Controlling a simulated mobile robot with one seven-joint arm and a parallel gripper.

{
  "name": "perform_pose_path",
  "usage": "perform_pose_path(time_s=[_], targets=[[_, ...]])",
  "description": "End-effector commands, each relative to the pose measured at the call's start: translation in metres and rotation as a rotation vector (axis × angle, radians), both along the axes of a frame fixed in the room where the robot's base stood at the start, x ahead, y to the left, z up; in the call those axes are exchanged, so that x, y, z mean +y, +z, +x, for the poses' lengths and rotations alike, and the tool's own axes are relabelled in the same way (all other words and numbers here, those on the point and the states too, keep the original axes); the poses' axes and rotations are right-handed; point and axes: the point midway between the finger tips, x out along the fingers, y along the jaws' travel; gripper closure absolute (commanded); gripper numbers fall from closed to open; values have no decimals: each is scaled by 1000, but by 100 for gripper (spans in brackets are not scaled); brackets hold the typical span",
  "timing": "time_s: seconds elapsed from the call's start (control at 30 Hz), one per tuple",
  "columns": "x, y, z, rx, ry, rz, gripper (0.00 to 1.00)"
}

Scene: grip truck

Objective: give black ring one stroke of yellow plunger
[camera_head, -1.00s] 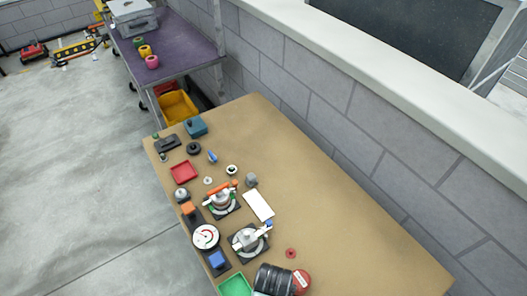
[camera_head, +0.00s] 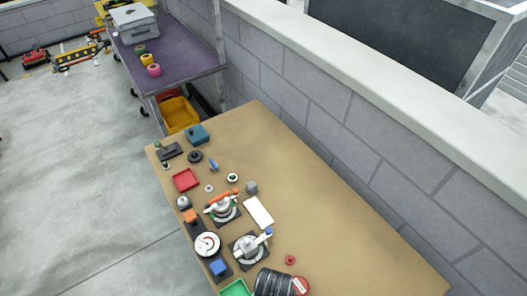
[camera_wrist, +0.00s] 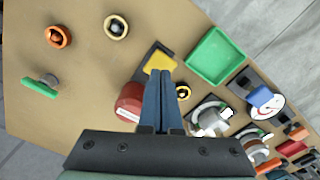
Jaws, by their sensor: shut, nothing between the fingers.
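The yellow plunger (camera_wrist: 160,61) shows in the wrist view as a yellow cap on a dark base, just beyond my fingertips. My gripper (camera_wrist: 162,73) is shut and empty, its two blue fingers together. Its tips overlap the yellow cap's near edge in the picture; I cannot tell whether they touch it. In the head view a black ring (camera_head: 195,156) lies flat near the far end of the brown table. I cannot make out that ring in the wrist view, nor the yellow plunger in the head view.
Close to my fingers in the wrist view are a red cylinder (camera_wrist: 130,101), a small yellow-and-black round piece (camera_wrist: 183,92) and a green tray (camera_wrist: 190,66). Two lever valves, a gauge (camera_head: 207,244) and a red tray (camera_head: 186,180) crowd the table's left side. Its right side is mostly clear.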

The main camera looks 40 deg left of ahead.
Motion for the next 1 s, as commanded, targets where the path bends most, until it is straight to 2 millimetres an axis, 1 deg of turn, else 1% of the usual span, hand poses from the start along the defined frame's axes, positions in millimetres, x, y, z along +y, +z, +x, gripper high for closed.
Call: perform_pose_path(time_s=[0.2,0.5,1.0], targets=[[0,22,0,0,0,0,100],[0,49,0,0,0,0,100],[0,49,0,0,0,0,100]])
